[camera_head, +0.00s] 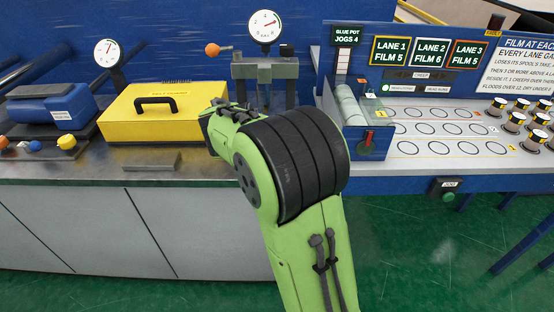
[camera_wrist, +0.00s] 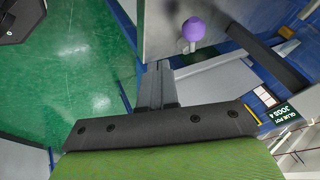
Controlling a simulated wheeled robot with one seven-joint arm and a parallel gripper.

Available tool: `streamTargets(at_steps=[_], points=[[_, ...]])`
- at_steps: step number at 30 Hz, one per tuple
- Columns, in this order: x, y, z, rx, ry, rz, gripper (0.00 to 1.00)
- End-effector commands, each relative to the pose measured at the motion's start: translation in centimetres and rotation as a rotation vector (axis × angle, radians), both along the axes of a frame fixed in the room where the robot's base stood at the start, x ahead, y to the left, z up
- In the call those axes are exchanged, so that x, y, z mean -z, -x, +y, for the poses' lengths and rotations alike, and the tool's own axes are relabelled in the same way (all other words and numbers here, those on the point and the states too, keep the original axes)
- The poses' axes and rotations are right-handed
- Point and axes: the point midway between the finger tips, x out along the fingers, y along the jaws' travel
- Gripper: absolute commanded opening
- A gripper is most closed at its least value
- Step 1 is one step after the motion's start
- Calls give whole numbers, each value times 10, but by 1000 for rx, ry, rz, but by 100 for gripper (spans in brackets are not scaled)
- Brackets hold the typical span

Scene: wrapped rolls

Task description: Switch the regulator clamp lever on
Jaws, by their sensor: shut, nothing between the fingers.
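A lever with an orange ball end (camera_head: 212,50) sticks out to the left of a grey clamp-like stand (camera_head: 265,71). A round white dial gauge (camera_head: 264,26) stands on top of it. I cannot tell for sure that this is the regulator clamp lever. My gripper (camera_wrist: 157,72) shows in the wrist view with its grey fingers together and nothing between them. A purple ball knob (camera_wrist: 193,29) is beyond the fingertips, apart from them, on a grey surface. In the head view my green arm reaches toward the stand and hides the gripper and part of the bench.
A yellow case (camera_head: 150,115) with a black handle and a blue device (camera_head: 50,107) sit on the left bench. A second gauge (camera_head: 107,53) stands behind. A red-handled lever (camera_head: 368,138) is right of my arm. The green floor (camera_head: 420,255) is clear at the front right.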

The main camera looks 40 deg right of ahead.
Motion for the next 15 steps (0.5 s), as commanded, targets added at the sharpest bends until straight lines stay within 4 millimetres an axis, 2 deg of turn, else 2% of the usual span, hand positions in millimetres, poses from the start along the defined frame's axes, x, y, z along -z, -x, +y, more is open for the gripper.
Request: streamTargets(at_steps=[1, 6, 15], points=[[-11, 2, 5, -3, 1, -4, 0], [-32, 9, 19, -2, -1, -2, 0], [-36, 11, 22, 0, 0, -1, 0]])
